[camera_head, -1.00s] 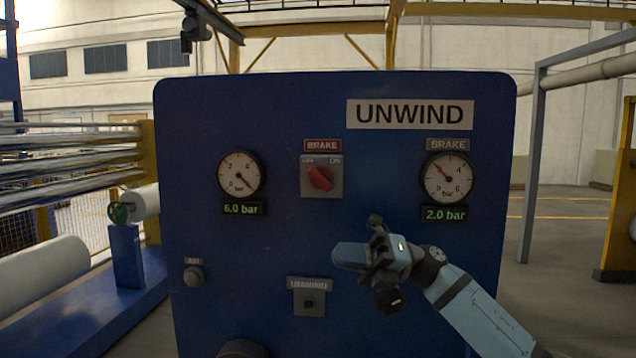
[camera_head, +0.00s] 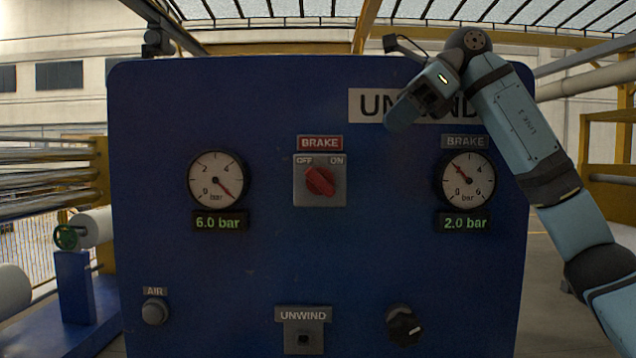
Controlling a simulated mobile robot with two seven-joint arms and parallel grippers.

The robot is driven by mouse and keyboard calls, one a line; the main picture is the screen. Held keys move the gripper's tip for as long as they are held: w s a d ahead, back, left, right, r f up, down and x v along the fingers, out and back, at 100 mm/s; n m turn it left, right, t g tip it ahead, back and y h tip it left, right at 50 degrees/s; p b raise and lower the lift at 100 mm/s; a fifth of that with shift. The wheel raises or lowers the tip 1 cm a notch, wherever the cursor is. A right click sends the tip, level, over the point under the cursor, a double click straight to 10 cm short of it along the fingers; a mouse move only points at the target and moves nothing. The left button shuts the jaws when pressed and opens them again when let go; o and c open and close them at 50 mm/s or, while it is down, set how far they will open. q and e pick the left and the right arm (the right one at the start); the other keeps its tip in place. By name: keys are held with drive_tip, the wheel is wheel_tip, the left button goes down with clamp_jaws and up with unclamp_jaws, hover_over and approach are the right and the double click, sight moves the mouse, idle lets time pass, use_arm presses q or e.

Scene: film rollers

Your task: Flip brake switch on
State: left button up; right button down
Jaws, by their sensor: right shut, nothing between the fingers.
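The brake switch (camera_head: 320,181) is a red rotary knob on a grey plate, under a red BRAKE label (camera_head: 320,143). OFF is marked at its upper left and ON at its upper right. The knob slants from upper left to lower right, its upper end toward OFF. My right gripper (camera_head: 402,112) is shut and empty, above and to the right of the switch, clear of it. It covers part of the UNWIND sign (camera_head: 370,106). My left gripper is not in view.
The blue panel (camera_head: 260,120) also bears a left gauge (camera_head: 216,180) reading 6.0 bar and a right gauge (camera_head: 465,180) reading 2.0 bar. Below are an AIR button (camera_head: 155,312), an UNWIND socket (camera_head: 303,338) and a black knob (camera_head: 404,326). Space before the switch is clear.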

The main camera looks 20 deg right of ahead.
sight(331, 185)
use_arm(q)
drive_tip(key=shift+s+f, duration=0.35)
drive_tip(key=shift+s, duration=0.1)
use_arm(e)
drive_tip(key=shift+s+d+r, duration=0.35)
drive_tip(key=shift+s+r, duration=0.1)
drive_tip(key=shift+r, duration=0.05)
drive_tip(key=shift+f, duration=0.1)
drive_tip(key=x, duration=1.2)
drive_tip(key=shift+w+a+f+p, duration=0.15)
drive_tip(key=shift+w+f+p, duration=0.05)
drive_tip(key=shift+w+p, duration=0.1)
drive_tip(key=shift+w+a+f, duration=0.2)
drive_tip(key=shift+a+f, duration=0.2)
drive_tip(key=shift+f, duration=0.05)
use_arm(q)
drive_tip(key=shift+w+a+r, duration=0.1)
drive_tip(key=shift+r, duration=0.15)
